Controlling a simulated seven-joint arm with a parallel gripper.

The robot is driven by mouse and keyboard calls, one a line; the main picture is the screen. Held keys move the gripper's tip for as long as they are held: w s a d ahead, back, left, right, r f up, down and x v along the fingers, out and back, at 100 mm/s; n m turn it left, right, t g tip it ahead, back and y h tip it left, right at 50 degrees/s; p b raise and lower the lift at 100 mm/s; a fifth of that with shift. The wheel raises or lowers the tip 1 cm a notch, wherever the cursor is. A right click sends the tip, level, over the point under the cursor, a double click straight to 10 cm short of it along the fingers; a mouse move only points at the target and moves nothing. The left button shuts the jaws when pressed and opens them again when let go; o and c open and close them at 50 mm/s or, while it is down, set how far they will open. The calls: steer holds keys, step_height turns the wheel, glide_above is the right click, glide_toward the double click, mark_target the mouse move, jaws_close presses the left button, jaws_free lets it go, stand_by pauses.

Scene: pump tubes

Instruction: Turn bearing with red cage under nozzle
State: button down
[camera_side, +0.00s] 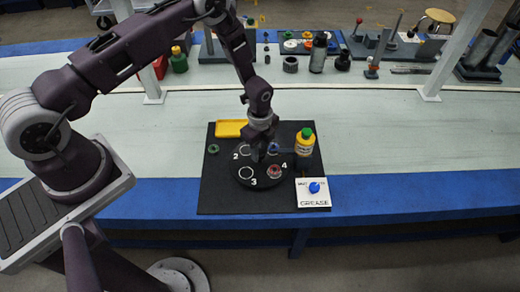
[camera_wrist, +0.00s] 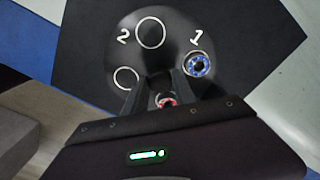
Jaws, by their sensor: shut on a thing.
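A black round turntable (camera_side: 240,180) with numbered white circles stands on a black mat (camera_side: 222,201). The bearing with the red cage (camera_side: 274,171) sits at circle 4; in the wrist view it shows partly between my fingers (camera_wrist: 167,103), nearer the camera. A bearing with a blue cage (camera_wrist: 197,65) sits at circle 1; it also shows in the side view (camera_side: 272,149). Circles 2 and 3 look empty. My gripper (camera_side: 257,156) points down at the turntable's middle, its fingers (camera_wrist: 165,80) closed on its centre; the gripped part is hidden. I cannot clearly make out a nozzle.
A yellow bottle with a green cap (camera_side: 305,142) stands right of the turntable. A blue button on a white GREASE plate (camera_side: 314,189) is at the front right. A yellow tray (camera_side: 229,128) and a green ring (camera_side: 213,149) lie left. Tools line the table's back.

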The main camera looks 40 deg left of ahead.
steer(key=shift+n, duration=4.5)
steer(key=c, duration=1)
jaws_free()
